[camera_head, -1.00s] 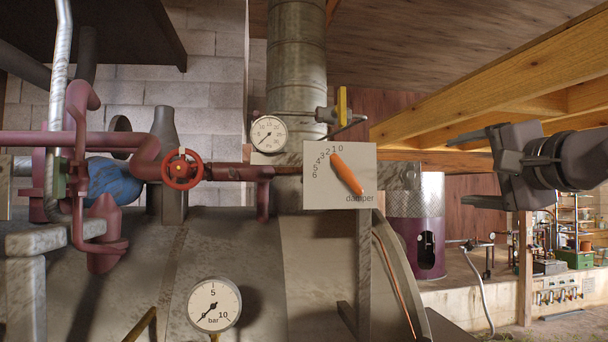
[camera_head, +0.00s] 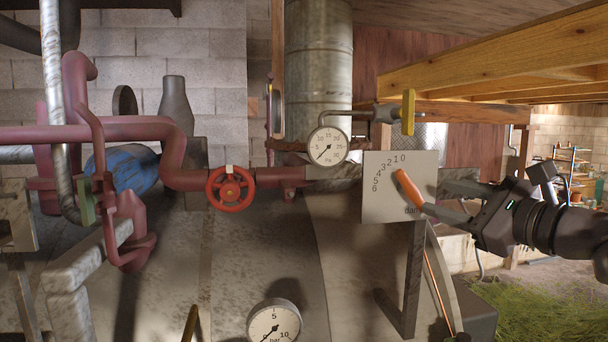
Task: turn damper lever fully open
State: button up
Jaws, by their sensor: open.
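The orange damper lever (camera_head: 408,187) lies tilted across a pale square plate (camera_head: 384,208) marked 0 to 6 along an arc. Its upper end is near the 1 and 2 marks, and it slopes down to the right. My gripper (camera_head: 436,196) comes in from the right and is open. One finger reaches the lever's lower right end and overlaps it in view; I cannot tell whether it touches. The other finger is higher, at the plate's right edge. My fingers hide part of the word on the plate.
A red valve wheel (camera_head: 230,188) sits on a pipe to the left. A lower gauge (camera_head: 274,323) is at the bottom. Wooden beams (camera_head: 480,70) run overhead at right.

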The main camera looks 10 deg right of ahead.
aim_at(416, 190)
jog(key=p+x, duration=0.1)
jog(key=x, duration=0.5)
jog(key=shift+w+r, duration=0.1)
jog(key=shift+w, duration=0.05)
jog(key=shift+w+p, duration=0.3)
jog(key=shift+w, duration=0.05)
jog(key=shift+w+a, duration=0.1)
jog(key=shift+w, duration=0.25)
jog(key=shift+w+a, duration=0.3)
jog(key=shift+a, duration=0.05)
jog(key=shift+s+d, duration=0.15)
jog(key=shift+c, duration=1.1)
grip_shut()
